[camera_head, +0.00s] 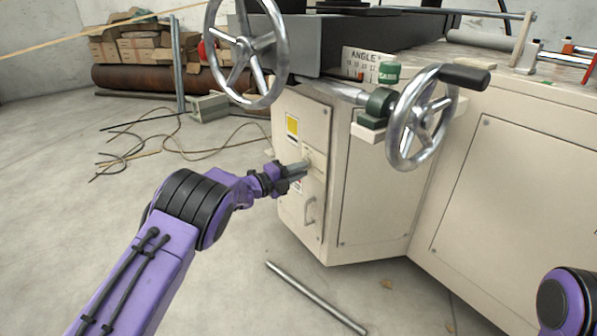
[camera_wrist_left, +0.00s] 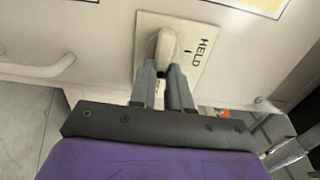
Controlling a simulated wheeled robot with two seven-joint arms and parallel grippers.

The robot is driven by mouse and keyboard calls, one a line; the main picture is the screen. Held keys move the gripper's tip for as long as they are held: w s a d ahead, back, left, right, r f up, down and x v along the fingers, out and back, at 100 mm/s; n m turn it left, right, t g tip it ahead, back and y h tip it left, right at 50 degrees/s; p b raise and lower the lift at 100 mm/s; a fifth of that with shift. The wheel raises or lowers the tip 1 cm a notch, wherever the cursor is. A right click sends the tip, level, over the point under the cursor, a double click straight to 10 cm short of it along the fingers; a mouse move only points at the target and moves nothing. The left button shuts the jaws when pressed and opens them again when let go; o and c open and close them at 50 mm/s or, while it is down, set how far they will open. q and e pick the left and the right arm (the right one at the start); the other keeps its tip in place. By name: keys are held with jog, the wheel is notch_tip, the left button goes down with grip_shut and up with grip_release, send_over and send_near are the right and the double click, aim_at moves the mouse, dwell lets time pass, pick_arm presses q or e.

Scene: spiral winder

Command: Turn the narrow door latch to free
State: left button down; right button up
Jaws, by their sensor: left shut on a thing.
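The narrow door (camera_head: 290,190) is a cream panel on the end of the machine, with a yellow label above and a bar handle (camera_head: 310,211) below. Its latch (camera_wrist_left: 168,46) is a pale rounded knob on a plate (camera_wrist_left: 205,57) marked "HELD"; a second word on the plate is mostly hidden behind my fingers. My left gripper (camera_wrist_left: 165,72) is shut on the latch, one finger on each side of it. In the head view the left gripper (camera_head: 303,167) reaches the door from the left and covers most of the latch. My right gripper is out of view.
Two metal handwheels (camera_head: 420,118) stick out above and right of the door. A metal rod (camera_head: 315,297) lies on the floor in front. Cables (camera_head: 165,152) lie loose on the floor at the left. The floor left of the door is otherwise mostly clear.

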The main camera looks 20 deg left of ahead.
pick_arm(q)
jog(key=c, duration=1.1)
grip_release()
jog(key=shift+a, duration=0.1)
jog(key=p+v, duration=0.3)
jog(key=v, duration=0.7)
jog(key=shift+s+a, duration=0.2)
jog(key=shift+s, duration=0.05)
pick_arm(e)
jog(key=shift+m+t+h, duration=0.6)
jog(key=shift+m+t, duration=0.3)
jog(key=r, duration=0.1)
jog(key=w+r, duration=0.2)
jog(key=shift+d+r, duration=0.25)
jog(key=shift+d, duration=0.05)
